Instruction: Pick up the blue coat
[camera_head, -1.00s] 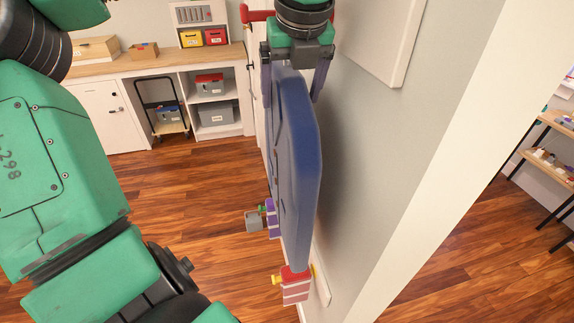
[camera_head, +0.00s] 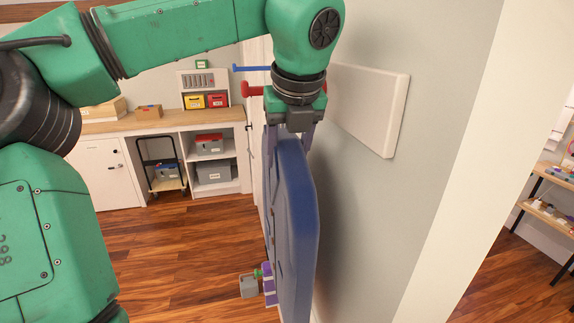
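The blue coat (camera_head: 298,230) is a flat, stiff-looking dark blue shape. It hangs upright along the wall in the middle of the head view, and its lower end runs out of the picture. My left gripper (camera_head: 289,143) points down over its top edge, with one finger on each side and the coat between them. The fingers look closed on it. My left arm crosses the top of the view from the left. The coat's attachment to any peg is hidden. My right gripper is not in view.
A red peg (camera_head: 253,91) and a blue peg (camera_head: 251,68) show behind the gripper. A white wall panel (camera_head: 370,108) is close on the right. A purple and grey item (camera_head: 268,284) hangs beside the coat's lower part. The wooden floor at left is clear.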

